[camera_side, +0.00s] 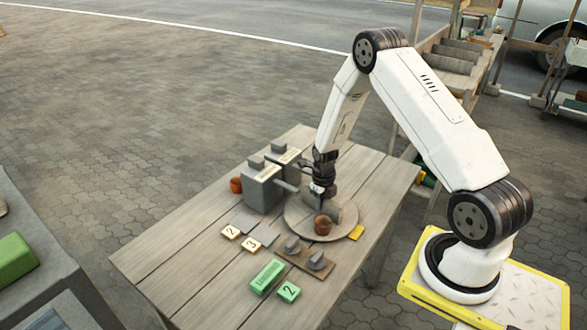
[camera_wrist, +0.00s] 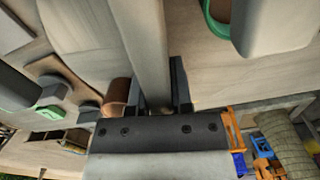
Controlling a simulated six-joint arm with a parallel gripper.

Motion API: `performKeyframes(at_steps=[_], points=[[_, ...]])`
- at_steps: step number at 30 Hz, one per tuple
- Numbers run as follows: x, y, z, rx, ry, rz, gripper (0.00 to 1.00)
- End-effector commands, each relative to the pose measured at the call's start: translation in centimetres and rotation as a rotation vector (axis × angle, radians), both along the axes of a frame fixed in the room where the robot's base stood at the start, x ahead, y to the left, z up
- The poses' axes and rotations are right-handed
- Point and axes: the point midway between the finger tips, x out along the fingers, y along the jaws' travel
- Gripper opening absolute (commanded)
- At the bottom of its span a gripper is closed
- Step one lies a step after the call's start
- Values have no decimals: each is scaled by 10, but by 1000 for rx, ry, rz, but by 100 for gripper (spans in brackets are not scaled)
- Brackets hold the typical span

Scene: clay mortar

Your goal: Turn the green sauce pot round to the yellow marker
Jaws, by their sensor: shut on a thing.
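My gripper (camera_side: 321,192) is low over the round turntable (camera_side: 300,220), shut on its grey bar (camera_side: 336,212). In the wrist view the fingers (camera_wrist: 158,92) stand on either side of this bar (camera_wrist: 148,45). A brown pot (camera_side: 323,225) is on the turntable just in front of my gripper; a brown pot also shows left of the fingers (camera_wrist: 116,92). The yellow marker (camera_side: 356,232) lies at the turntable's right edge, apart from the pot. A green-rimmed pot (camera_wrist: 213,18) shows at the top of the wrist view, partly cut off; I cannot match it surely in the side view.
Grey boxes (camera_side: 262,188) with spouts stand left of the turntable, close to my gripper. Number tiles (camera_side: 231,232), grey levers (camera_side: 316,260) and green blocks (camera_side: 267,276) lie in front. The table's right end is clear.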

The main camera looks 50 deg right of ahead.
Motion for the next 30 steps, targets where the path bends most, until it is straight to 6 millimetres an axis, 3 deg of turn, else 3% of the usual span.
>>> performKeyframes(at_steps=[12,27,28,30], points=[[1,-1,1,-1,-2,-120,0],[1,-1,1,-1,-2,-133,0],[1,-1,1,-1,-2,-133,30],[1,-1,1,-1,-2,-133,52]])
